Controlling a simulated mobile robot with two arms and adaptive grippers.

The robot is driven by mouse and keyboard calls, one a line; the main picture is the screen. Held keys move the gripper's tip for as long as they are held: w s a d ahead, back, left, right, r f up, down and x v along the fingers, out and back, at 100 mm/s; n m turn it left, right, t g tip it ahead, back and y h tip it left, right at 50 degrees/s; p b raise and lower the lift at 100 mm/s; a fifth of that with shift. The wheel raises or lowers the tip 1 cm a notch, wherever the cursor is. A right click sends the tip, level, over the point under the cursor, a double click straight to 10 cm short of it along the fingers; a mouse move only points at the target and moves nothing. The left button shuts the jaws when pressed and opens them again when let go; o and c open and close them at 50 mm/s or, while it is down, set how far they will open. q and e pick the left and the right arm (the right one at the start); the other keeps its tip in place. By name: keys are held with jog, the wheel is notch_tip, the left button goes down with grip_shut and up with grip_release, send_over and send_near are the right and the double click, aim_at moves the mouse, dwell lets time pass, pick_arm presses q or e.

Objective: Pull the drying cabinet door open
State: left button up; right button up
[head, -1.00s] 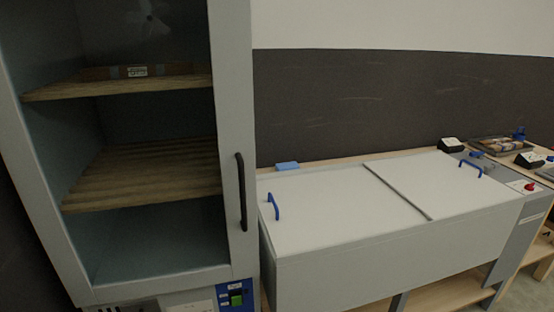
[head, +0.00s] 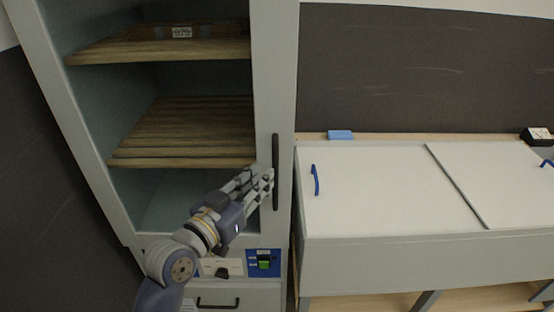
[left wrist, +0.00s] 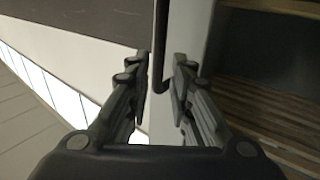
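The drying cabinet (head: 105,190) stands at the left of the head view. Its door has a pale grey frame (head: 263,95) around a see-through pane and looks closed. A vertical black handle (head: 275,150) sits on the door's right side; it also shows in the left wrist view (left wrist: 160,45). My left gripper (head: 267,184) is at the lower half of the handle. In the left wrist view its two fingers (left wrist: 162,65) are apart, with the lower end of the handle between the tips; contact is not clear. My right gripper is not in view.
Wooden shelves (head: 185,130) show inside the cabinet. A control panel (head: 263,262) with a green switch and a drawer handle (head: 217,304) are below the door. A long grey box (head: 380,185) with blue-handled lids stands close on the right, a blue block (head: 340,135) behind it.

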pick_arm(q)
jog(key=p+x, duration=0.1)
jog(key=x, duration=0.5)
jog(key=shift+w+d, duration=0.25)
jog(key=shift+d, duration=0.05)
grip_shut()
